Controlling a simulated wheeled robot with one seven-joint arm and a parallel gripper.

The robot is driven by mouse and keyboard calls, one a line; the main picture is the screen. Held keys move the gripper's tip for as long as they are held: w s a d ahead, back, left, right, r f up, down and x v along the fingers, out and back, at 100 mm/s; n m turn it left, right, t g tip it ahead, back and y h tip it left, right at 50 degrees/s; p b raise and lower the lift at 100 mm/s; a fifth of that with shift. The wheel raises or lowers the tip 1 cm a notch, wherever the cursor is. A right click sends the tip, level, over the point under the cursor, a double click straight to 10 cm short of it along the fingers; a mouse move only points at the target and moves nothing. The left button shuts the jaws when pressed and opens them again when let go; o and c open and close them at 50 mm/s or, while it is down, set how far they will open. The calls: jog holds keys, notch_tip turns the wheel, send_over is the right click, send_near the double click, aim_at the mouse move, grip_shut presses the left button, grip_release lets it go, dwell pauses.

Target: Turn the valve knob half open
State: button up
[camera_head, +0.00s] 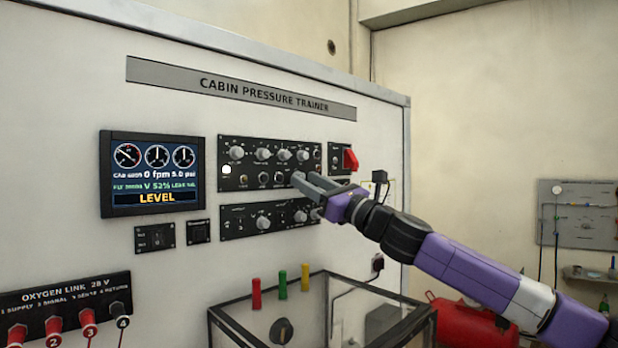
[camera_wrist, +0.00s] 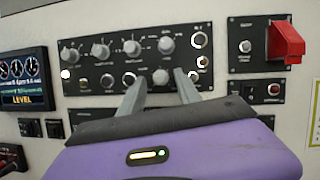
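My gripper (camera_head: 308,194) is at the right part of the black upper control panel (camera_head: 228,150). In the wrist view my gripper (camera_wrist: 158,84) is open, with one finger on each side of a round grey knob (camera_wrist: 161,77) in the panel's lower row. I cannot tell whether the fingers touch it. In the head view this knob is hidden behind or beside my fingers. No label marks it clearly as the valve knob. The screen (camera_head: 153,172) reads LEVEL in yellow, with a green line that seems to say V 52%.
More grey knobs (camera_wrist: 132,48) line the upper row close above my fingers. A red switch guard (camera_wrist: 286,40) sticks out at right. A lower black panel (camera_head: 240,222) has further knobs. A dark-framed clear box (camera_head: 212,322) stands below. Free air lies left of my gripper.

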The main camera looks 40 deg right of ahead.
jog(key=shift+w, duration=0.15)
grip_shut()
jog(key=shift+a+m, duration=0.1)
jog(key=shift+m, duration=0.2)
jog(key=shift+a+r+m+g+h+p, duration=0.15)
jog(key=shift+m+g+h, duration=0.2)
jog(key=shift+m+h, duration=1.9)
jog(key=shift+a+m+g+h+p, duration=0.15)
jog(key=shift+m+g+h, duration=0.45)
jog(key=shift+m, duration=3)
jog(key=shift+a+r+m+g+h+p, duration=0.15)
jog(key=shift+m+h, duration=1.5)
jog(key=shift+m, duration=1.3)
